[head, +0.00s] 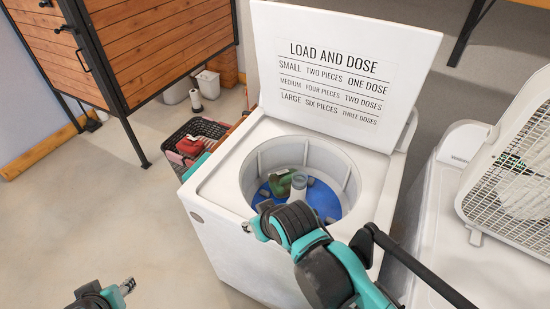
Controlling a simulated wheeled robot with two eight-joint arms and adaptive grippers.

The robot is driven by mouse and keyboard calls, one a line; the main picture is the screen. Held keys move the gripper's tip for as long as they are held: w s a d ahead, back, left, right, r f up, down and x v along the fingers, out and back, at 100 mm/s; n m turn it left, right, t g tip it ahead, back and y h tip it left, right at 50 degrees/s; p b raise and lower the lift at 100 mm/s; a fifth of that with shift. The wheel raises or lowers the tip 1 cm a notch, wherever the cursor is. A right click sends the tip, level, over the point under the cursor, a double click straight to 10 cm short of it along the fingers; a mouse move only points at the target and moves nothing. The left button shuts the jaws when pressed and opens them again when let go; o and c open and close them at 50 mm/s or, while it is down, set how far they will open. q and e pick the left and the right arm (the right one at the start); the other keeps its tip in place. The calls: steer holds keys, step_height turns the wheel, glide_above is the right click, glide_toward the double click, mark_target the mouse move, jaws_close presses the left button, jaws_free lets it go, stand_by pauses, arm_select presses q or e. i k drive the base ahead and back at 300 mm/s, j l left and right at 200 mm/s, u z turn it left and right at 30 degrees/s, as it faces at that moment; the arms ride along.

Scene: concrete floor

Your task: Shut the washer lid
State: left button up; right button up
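The white washer (225,245) stands in the middle of the head view. Its lid (410,55) is up, tilted back from the rear edge, with printed loading instructions on its inner face. The round drum opening is uncovered; a green item (281,184) and blue material (327,203) show inside. My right arm reaches over the washer's front edge, and its gripper end (258,228) is near the front rim, below the lid; its fingers are not clear. My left gripper (126,286) is low at the left, over the floor, apart from the washer; its finger opening is too small to judge.
A white appliance (440,212) stands close on the right, with a white fan-like grille (515,160) on top. A wooden cabinet (150,45) is at the upper left. A dark basket (196,133) with items sits left of the washer. The left floor is clear.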

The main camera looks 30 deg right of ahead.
mark_target(356, 80)
steer(key=z, duration=1.35)
steer(key=i+j, duration=0.05)
steer(key=j, duration=0.05)
